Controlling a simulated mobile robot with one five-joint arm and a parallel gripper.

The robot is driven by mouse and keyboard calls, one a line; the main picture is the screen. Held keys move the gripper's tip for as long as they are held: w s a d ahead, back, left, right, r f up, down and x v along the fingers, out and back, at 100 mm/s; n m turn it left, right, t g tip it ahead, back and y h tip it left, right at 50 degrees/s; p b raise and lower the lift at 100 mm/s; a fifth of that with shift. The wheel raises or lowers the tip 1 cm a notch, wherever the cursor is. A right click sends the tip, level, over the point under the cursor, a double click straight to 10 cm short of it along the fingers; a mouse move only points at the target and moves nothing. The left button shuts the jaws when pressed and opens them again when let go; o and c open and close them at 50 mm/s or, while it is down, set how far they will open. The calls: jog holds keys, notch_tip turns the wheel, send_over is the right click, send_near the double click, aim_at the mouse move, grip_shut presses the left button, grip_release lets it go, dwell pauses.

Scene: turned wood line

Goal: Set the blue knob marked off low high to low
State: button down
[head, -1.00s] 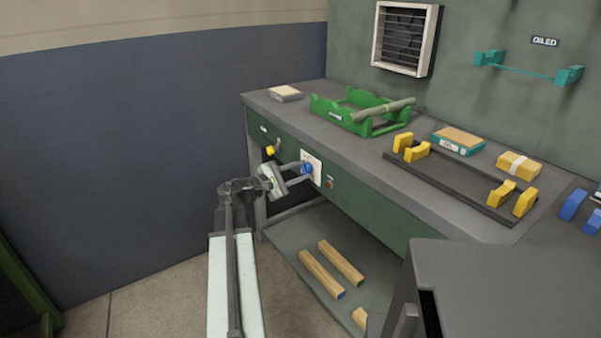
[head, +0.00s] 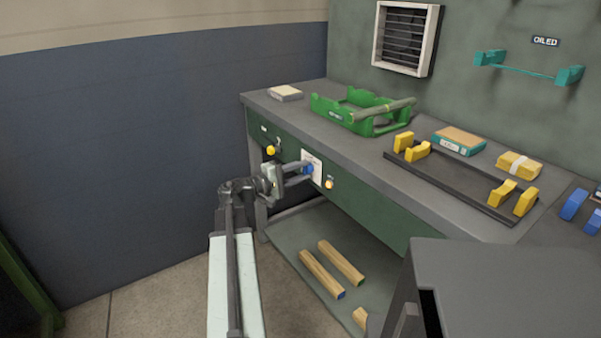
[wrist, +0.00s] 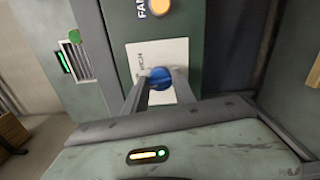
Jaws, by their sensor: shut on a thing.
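The blue knob (head: 309,169) sits on a white plate (head: 316,160) on the green front of the bench. It also shows in the wrist view (wrist: 160,77), between my two fingers. My gripper (wrist: 157,84) is shut on the knob, one finger on each side. In the head view my gripper (head: 303,171) reaches the knob from the left. In the wrist view the word HIGH is readable sideways on the plate; the other marks are hidden or too small. I cannot tell which mark the knob points at.
An orange lamp (head: 329,184) glows right of the plate, by a FAN label in the wrist view. A yellow knob (head: 270,150) is to the left. A green cradle (head: 345,112) stands on the bench top. A grey cabinet (head: 500,285) fills the lower right.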

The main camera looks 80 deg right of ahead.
jog(key=shift+m, duration=0.6)
jog(key=c, duration=1)
grip_release()
jog(key=v, duration=0.7)
jog(key=shift+w+a, duration=0.2)
jog(key=shift+w, duration=0.05)
jog(key=shift+w, duration=0.1)
